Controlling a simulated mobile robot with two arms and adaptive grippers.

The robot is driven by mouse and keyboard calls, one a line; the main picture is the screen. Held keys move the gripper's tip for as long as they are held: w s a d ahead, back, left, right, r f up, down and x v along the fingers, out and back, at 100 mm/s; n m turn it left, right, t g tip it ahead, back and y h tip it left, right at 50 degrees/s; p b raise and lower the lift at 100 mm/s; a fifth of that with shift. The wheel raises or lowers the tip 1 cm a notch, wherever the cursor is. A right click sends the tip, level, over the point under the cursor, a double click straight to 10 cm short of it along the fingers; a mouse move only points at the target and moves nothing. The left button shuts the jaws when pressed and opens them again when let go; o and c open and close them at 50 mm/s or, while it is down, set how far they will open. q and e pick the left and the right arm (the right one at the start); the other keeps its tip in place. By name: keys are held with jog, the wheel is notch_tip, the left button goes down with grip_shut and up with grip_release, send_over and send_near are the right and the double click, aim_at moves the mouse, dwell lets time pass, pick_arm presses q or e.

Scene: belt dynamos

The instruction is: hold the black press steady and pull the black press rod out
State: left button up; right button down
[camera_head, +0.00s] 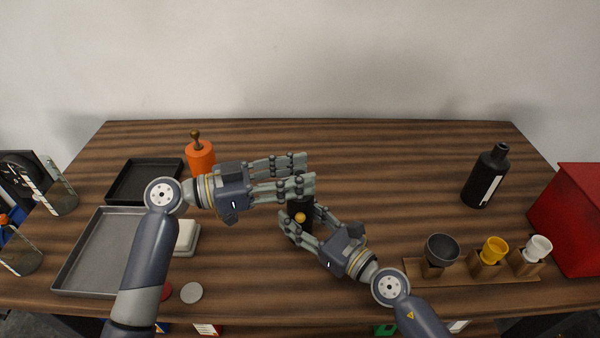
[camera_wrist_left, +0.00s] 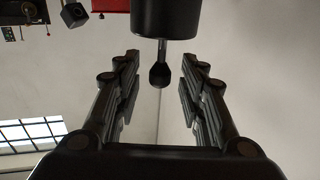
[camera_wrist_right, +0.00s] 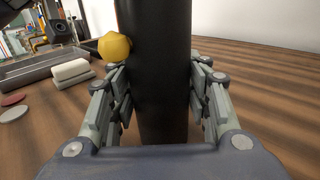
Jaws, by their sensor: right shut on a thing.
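The black press (camera_head: 301,203) stands upright near the middle of the table, with a yellow knob on its side. My right gripper (camera_head: 300,213) is shut on its body from the front right. In the right wrist view, the fingers lie on both sides of the black press (camera_wrist_right: 160,75). My left gripper (camera_head: 308,172) is above the press, its fingers open and level. In the left wrist view, the black press rod (camera_wrist_left: 160,70) with its dark knob sticks out of the press end. It lies between the open fingers, with a gap on each side.
An orange press (camera_head: 200,157) with its own rod stands behind my left arm. A grey tray (camera_head: 75,270), a black tray (camera_head: 140,183) and a pale block (camera_head: 187,237) are at left. A black bottle (camera_head: 486,176), a wooden cup rack (camera_head: 462,274) and a red box (camera_head: 570,220) are at right.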

aim_at(299, 171)
pick_arm(q)
jog(key=shift+w+d, duration=0.15)
jog(key=shift+d, duration=0.25)
pick_arm(e)
jog(key=shift+f, duration=0.15)
pick_arm(q)
jog(key=shift+c, duration=0.4)
grip_shut()
notch_tip(299, 171, up, 5)
jog(key=shift+a+f, duration=0.1)
jog(key=shift+r, duration=0.25)
pick_arm(e)
jog(key=shift+f, duration=0.1)
pick_arm(q)
jog(key=shift+o, duration=0.4)
grip_release()
jog(key=shift+f, duration=0.1)
